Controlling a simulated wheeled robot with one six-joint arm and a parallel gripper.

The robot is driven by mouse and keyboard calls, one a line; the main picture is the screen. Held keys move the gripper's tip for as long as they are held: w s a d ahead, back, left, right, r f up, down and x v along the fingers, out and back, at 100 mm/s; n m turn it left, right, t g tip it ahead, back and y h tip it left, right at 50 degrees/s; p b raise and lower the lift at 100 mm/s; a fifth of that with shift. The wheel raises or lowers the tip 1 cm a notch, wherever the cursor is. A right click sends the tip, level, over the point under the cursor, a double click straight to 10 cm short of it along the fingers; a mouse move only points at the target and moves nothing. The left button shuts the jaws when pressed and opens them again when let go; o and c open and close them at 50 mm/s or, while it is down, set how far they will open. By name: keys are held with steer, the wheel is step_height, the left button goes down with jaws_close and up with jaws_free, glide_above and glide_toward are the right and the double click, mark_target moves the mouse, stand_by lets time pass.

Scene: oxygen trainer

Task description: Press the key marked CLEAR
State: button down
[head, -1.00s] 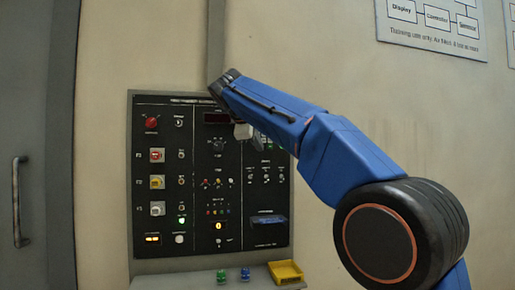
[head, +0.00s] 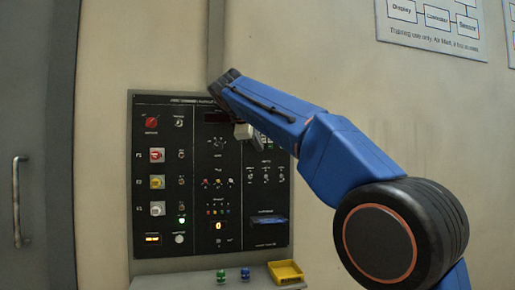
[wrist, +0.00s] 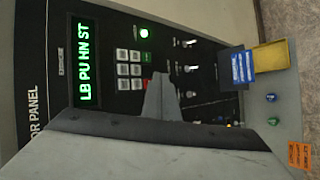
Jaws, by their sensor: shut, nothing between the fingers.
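The keypad (wrist: 129,68) shows in the wrist view, turned sideways, as several small grey keys beside a green-lit display (wrist: 84,60) reading "LB PU HN ST". A red key (wrist: 147,84) sits at its edge, close to my fingertip and partly hidden by it. The key legends are too small to read, so I cannot tell which is CLEAR. My gripper (wrist: 160,82) is shut and empty, its tip in front of the panel just beside the keys; I cannot tell whether it touches. In the head view my gripper (head: 243,131) is at the panel's upper right, and my arm hides most of the keypad.
The black panel (head: 160,225) carries switches, coloured buttons and a red knob (head: 151,122). Toggle switches (wrist: 188,68) stand near my fingertip. A blue holder (wrist: 242,67), a yellow tray (head: 285,272) and green and blue pieces on the ledge (head: 180,281) lie lower.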

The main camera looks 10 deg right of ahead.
steer(key=shift+w, duration=0.15)
steer(key=shift+w, duration=0.3)
steer(key=shift+w, duration=0.3)
stand_by(0.9)
steer(key=shift+s, duration=0.75)
steer(key=s, duration=0.5)
stand_by(0.4)
stand_by(0.7)
